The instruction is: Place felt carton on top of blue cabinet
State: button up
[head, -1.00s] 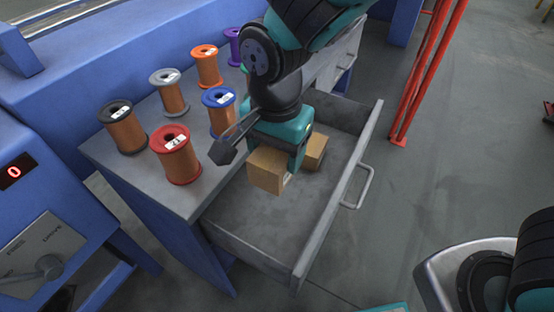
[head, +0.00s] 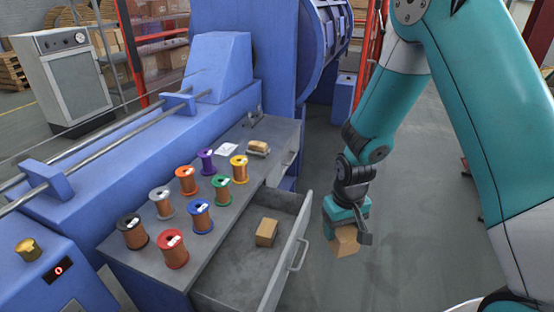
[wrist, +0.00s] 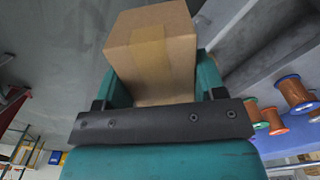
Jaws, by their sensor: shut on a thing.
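My gripper (head: 347,224) is shut on a brown cardboard carton (head: 345,243), held in the air to the right of the open drawer. In the wrist view the carton (wrist: 152,50) sits between the two teal fingers, with a tape strip along it; I see no readable label. A second brown carton (head: 266,232) lies inside the open grey drawer (head: 225,284). The drawer belongs to a bench with a grey top (head: 222,226) and blue sides. I cannot tell for sure whether this bench is the blue cabinet.
The drawer handle (head: 297,255) juts right. A grey cabinet (head: 70,82) stands at far left.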

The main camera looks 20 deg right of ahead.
aim_at(275, 130)
jog(key=k, duration=1.2)
jog(key=z, duration=0.5)
jog(key=i, duration=1.45)
jog(key=z, duration=1.15)
jog(key=i, duration=1.55)
jog(key=u, duration=1.2)
jog(key=i, duration=0.85)
jog(key=u, duration=0.9)
jog(key=i, duration=0.8)
jog(key=u, duration=0.15)
